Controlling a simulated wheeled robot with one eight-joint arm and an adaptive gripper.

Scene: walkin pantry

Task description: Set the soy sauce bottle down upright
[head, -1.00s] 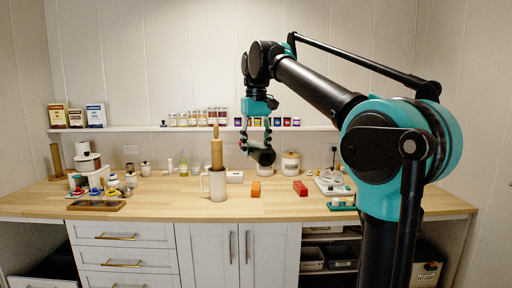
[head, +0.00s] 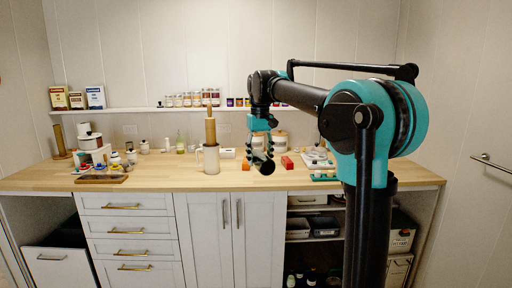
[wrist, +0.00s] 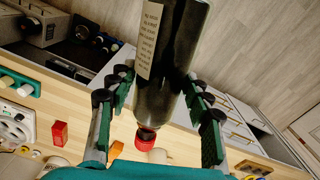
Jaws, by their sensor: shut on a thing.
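The soy sauce bottle (head: 265,168) is dark; in the wrist view (wrist: 170,75) it shows a pale label and a red cap. My gripper (head: 262,148) is shut on it, with green-padded fingers on both sides of the bottle, as the wrist view shows (wrist: 158,90). The bottle is tilted, not upright. Its cap lies towards the palm, and its dark round end faces the head camera. It appears held above or in front of the wooden counter (head: 150,182); the head view does not clearly show the gap.
A white mug (head: 211,161) with a wooden rolling pin (head: 210,128) stands left of the bottle. An orange block (head: 246,164) and a red block (head: 287,162) lie near it. White canisters (head: 281,139) stand behind. The front counter strip is mostly clear. A wall shelf (head: 150,109) holds jars.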

